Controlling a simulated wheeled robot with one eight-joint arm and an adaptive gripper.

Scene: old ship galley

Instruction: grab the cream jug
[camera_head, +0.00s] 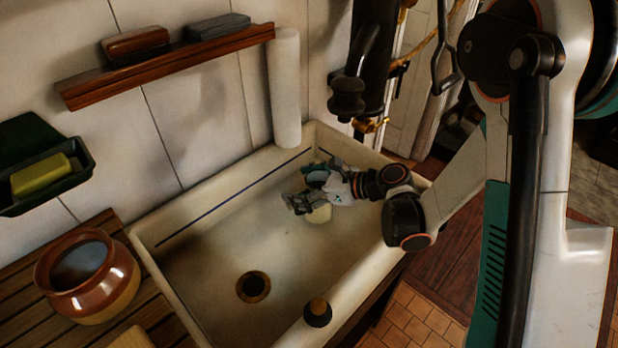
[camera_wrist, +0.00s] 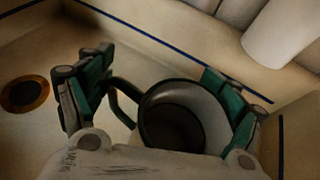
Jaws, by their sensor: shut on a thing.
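The cream jug (camera_head: 319,214) is a small pale vessel inside the sink, partly hidden by my gripper. In the wrist view the jug (camera_wrist: 209,108) shows its round dark-rimmed mouth, with a dark handle on its left side. My gripper (camera_head: 308,190) reaches into the sink from the right and is shut on the jug. In the wrist view its green-padded fingers (camera_wrist: 165,95) stand on both sides of it, the left one beyond the handle, the right one against the wall. Whether the jug's base touches the sink floor is hard to tell.
The sink (camera_head: 215,235) has raised walls around the gripper and a drain (camera_head: 253,287) in its floor. A paper roll (camera_head: 284,90) stands at the back rim. A brown pot (camera_head: 88,275) sits on the slatted board at left. A dark knob (camera_head: 317,312) is on the front rim.

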